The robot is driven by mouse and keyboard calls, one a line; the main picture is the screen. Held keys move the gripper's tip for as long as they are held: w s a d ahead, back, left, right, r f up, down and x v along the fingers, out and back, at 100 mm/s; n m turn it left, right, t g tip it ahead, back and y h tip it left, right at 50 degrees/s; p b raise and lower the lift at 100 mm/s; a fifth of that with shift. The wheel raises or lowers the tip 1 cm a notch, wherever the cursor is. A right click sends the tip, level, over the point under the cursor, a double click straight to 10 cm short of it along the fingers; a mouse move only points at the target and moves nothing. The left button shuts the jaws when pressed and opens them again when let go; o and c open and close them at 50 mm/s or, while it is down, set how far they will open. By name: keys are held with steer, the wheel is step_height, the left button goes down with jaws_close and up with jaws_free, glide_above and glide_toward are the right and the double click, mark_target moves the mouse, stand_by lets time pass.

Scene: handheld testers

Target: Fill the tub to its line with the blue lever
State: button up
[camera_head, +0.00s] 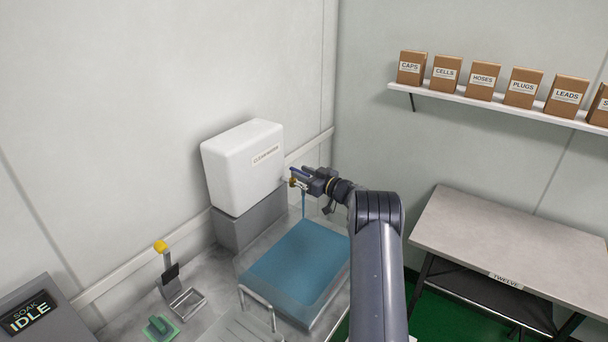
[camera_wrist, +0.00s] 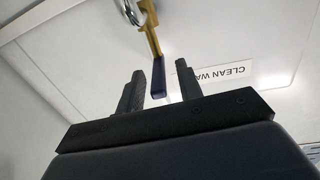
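A white water tank (camera_head: 243,165) labelled clean water stands on a grey block, with a brass tap on its right side. The dark blue lever (camera_wrist: 158,80) hangs from the tap's brass arm (camera_wrist: 150,38) in the wrist view. My gripper (camera_head: 300,180) is at the tap; in the wrist view its fingers (camera_wrist: 160,92) stand apart on either side of the lever, with gaps showing. A thin blue stream (camera_head: 303,204) runs below the tap. The tub (camera_head: 304,322) beneath holds a broad blue sheet of water (camera_head: 300,258). I cannot make out the fill line.
A wire stand (camera_head: 185,300) with a yellow-topped post, a green-based block (camera_head: 158,328) and a display reading SOAK IDLE (camera_head: 30,313) are at left. A grey table (camera_head: 510,240) stands at right, under a shelf (camera_head: 480,99) of labelled boxes.

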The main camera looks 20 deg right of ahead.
steer(key=b+v, duration=0.2)
steer(key=v, duration=0.9)
steer(key=shift+a+f, duration=0.1)
stand_by(6.8)
